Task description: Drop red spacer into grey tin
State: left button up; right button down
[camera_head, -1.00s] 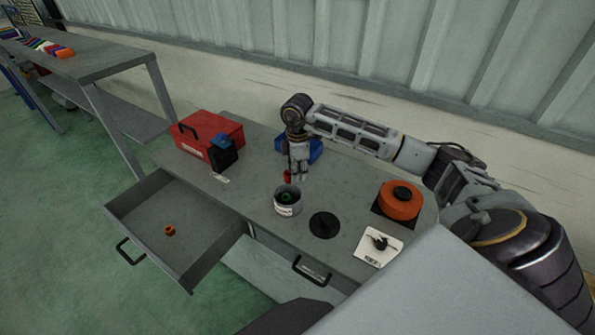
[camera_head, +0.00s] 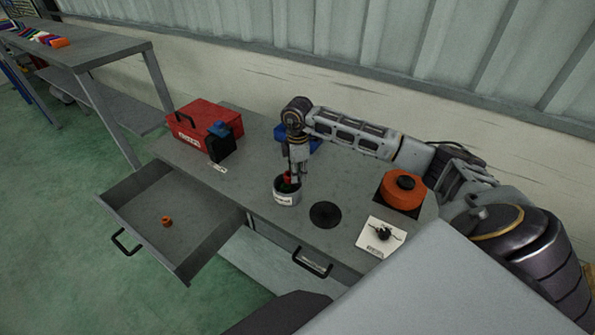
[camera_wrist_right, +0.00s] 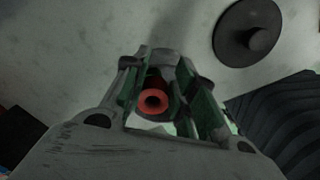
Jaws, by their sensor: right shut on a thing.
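The red spacer (camera_head: 287,176) is held by my right gripper (camera_head: 292,177) over the mouth of the grey tin. In the right wrist view the red spacer (camera_wrist_right: 153,102) shows end-on, with its dark hole, between the fingers of my right gripper (camera_wrist_right: 165,105). The grey tin (camera_head: 287,198) stands upright on the bench, with a label on its front. The fingertips are at about the tin's rim; how far inside I cannot tell. The tin's inside is mostly hidden by the gripper. My left gripper is not in view.
An open drawer (camera_head: 190,235) at the left holds a small orange piece (camera_head: 166,221). A red toolbox (camera_head: 205,125), a blue bin (camera_head: 316,142), a black disc (camera_head: 325,215), an orange round thing (camera_head: 403,190) and a white card (camera_head: 380,237) surround the tin on the bench.

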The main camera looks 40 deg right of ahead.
jog(key=c, duration=1.1)
grip_release()
jog(key=shift+r, duration=0.15)
notch_tip(320, 180, up, 12)
jog(key=shift+f, duration=0.1)
jog(key=shift+f, duration=0.1)
dwell(0.7)
